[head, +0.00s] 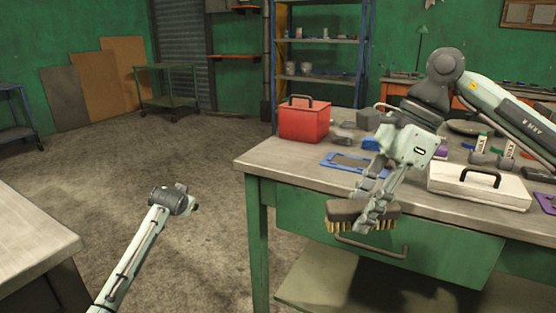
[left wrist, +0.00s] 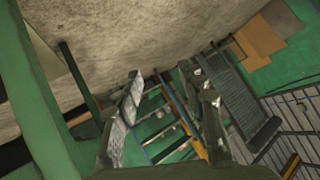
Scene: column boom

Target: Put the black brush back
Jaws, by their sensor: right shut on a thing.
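The black brush (head: 344,211) has a dark back and tan bristles pointing down. My right gripper (head: 371,213) is shut on it near its middle. It holds the brush level in front of the workbench's (head: 280,157) near edge, so that it covers part of the green drawer front. The fingers hide part of the brush. My left gripper (left wrist: 165,100) is open in the left wrist view, with nothing between its fingers. In the head view, the left arm hangs over the floor at lower left, and its fingers cannot be made out.
On the bench stand a red toolbox (head: 303,123), a blue frame (head: 345,162), a white case (head: 478,188) with a dark handle and several small items. Another table (head: 30,237) is at lower left. Open floor lies between. A blue shelf rack (head: 318,62) stands behind.

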